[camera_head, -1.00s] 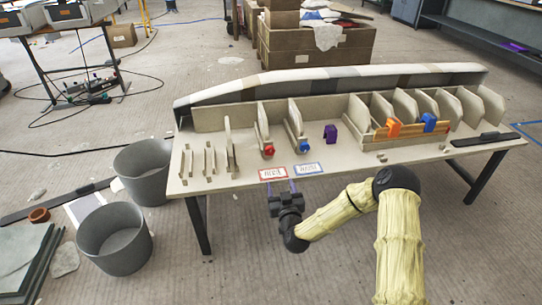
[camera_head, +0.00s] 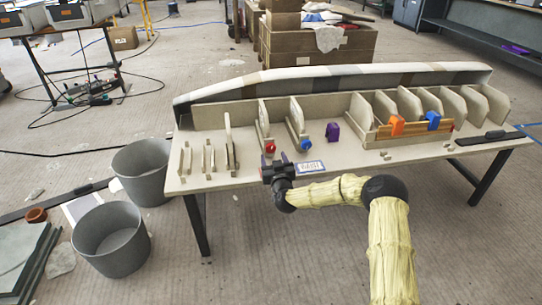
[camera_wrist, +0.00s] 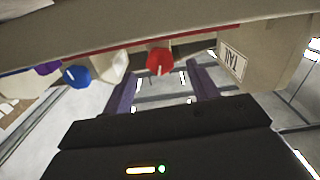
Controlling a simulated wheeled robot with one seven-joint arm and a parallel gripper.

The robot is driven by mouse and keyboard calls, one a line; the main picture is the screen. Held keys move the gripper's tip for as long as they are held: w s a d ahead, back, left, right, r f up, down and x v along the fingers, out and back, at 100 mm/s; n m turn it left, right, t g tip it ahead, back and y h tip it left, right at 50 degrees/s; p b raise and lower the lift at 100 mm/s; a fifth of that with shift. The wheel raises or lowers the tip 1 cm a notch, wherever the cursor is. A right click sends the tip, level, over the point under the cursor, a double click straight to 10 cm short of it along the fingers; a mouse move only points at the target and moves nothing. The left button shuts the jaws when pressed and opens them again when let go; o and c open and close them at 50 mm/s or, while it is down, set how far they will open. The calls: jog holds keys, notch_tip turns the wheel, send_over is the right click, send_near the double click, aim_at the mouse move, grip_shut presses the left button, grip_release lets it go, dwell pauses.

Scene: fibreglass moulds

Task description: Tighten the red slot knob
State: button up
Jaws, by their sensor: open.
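The red slot knob (camera_head: 270,148) is on the front of an upright slot on the bench, left of centre in the head view. In the wrist view the red knob (camera_wrist: 159,61) sits ahead, between the two purple fingers, with a pale mark on its face. My gripper (camera_head: 275,158) is open and empty, just in front of and below the knob in the head view. Its fingers (camera_wrist: 163,82) look apart from the knob. A blue knob (camera_head: 305,149) is on the slot to the right; it also shows in the wrist view (camera_wrist: 77,75).
The bench top (camera_head: 370,152) has upright dividers, a purple piece (camera_head: 333,132) and a wooden tray (camera_head: 415,129) holding orange and blue pieces. A blue-edged label (camera_head: 310,167) lies near the front edge. Grey bins (camera_head: 108,238) stand on the floor at left.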

aim_at(271, 151)
jog(key=shift+b+x, duration=0.6)
jog(key=shift+x, duration=1.5)
jog(key=c, duration=0.9)
jog(key=shift+a, duration=0.1)
jog(key=shift+c, duration=0.5)
